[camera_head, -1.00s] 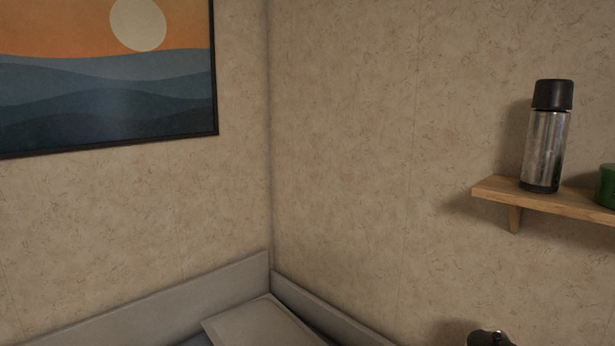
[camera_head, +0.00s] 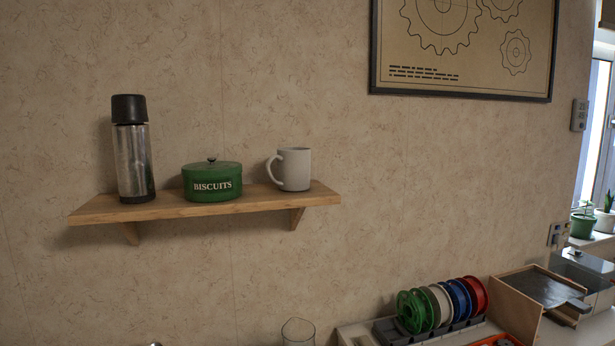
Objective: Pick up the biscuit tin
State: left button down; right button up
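The biscuit tin (camera_head: 212,182) is a round green tin with a lid, a small dark knob on top and the word BISCUITS on its front. It stands upright on a wooden wall shelf (camera_head: 100,211), left of centre in the head view. A steel flask (camera_head: 133,160) with a black cap stands to its left, and a pale mug (camera_head: 294,170) stands to its right. The tin is apart from both. Neither of my grippers shows in the view.
Below at the right, a work surface holds several coloured spools (camera_head: 440,306) in a rack, and a wooden box (camera_head: 520,305) with a dark top. A clear glass (camera_head: 298,332) shows at the bottom edge. A gear poster (camera_head: 463,60) hangs above. The wall around the shelf is clear.

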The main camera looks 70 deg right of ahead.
aim_at(209, 190)
jog(key=z, duration=1.75)
jog(key=l, duration=0.35)
jog(key=i+z, duration=0.05)
